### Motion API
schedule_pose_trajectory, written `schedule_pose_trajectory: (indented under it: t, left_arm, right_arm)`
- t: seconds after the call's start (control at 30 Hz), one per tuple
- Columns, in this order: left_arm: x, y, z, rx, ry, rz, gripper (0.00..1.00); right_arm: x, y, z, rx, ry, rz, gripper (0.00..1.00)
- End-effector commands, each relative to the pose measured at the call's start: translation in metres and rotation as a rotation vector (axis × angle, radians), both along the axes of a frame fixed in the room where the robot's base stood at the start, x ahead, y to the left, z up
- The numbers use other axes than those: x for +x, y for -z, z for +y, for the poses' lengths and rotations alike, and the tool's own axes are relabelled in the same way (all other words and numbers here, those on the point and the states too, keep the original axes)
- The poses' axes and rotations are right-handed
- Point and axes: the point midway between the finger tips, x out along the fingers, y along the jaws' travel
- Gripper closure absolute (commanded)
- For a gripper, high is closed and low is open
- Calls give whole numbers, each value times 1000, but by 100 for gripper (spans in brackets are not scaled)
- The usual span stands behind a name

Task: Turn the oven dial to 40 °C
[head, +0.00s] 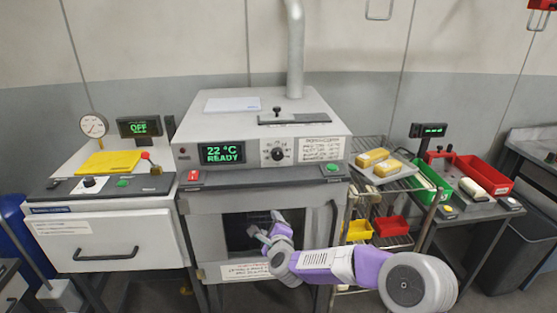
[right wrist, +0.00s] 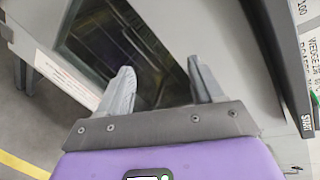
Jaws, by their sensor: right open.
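The oven (head: 262,125) stands in the middle of the head view. Its display (head: 222,153) reads 22 °C READY. The black oven dial (head: 278,154) sits on a white plate right of the display. My right gripper (head: 263,226) is open and empty in front of the oven's dark door window, below and slightly left of the dial, apart from it. In the right wrist view its two fingers (right wrist: 163,88) are spread in front of the window (right wrist: 120,50), with nothing between them. The dial is not in the wrist view. My left gripper is not in view.
A green button (head: 332,167) and a red button (head: 193,176) sit on the oven's front ledge. A cabinet (head: 108,240) with a display reading OFF stands at left. A wire rack (head: 385,190) and a bench with red and green bins (head: 485,175) stand at right.

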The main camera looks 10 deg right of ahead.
Motion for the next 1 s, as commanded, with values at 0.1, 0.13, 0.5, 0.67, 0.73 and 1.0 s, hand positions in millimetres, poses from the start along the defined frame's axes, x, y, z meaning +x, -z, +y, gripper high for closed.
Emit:
schedule_pose_trajectory:
  t: [0.1, 0.13, 0.5, 0.67, 0.73, 1.0]
  left_arm:
    - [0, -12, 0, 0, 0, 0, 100]
    - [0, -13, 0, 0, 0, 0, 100]
    - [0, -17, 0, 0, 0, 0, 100]
    - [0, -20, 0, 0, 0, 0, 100]
    - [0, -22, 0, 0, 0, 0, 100]
    - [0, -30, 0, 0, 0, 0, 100]
  right_arm:
    - [14, -95, -17, 258, 145, -166, 34]
    - [16, -111, -20, 311, 169, -196, 34]
    - [17, -174, -34, 536, 255, -321, 34]
    - [31, -173, -36, 536, 255, -319, 34]
    - [42, -173, -38, 535, 255, -319, 34]
    - [76, -174, -45, 534, 252, -319, 34]
